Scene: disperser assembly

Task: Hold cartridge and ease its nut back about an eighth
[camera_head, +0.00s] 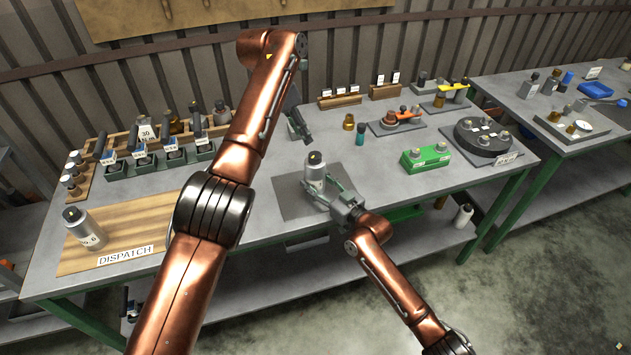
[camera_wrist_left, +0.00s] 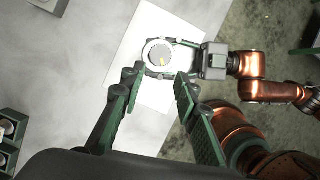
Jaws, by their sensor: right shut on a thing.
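The cartridge (camera_head: 315,172) is a pale grey cylinder with a dark top, standing upright on a grey mat (camera_head: 290,205) at the middle front of the table. My right gripper (camera_head: 332,192) is shut on the cartridge low on its side. My left gripper (camera_head: 299,128) is open and empty, above and behind the cartridge in the head view. The nut cannot be told apart clearly from the top.
A wooden dispatch board (camera_head: 110,222) with a similar cartridge (camera_head: 84,228) lies at the left. A green box (camera_head: 426,157) and a dark round tray (camera_head: 484,140) stand to the right. A small teal bottle (camera_head: 360,134) and a brown bottle (camera_head: 348,122) stand behind the mat.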

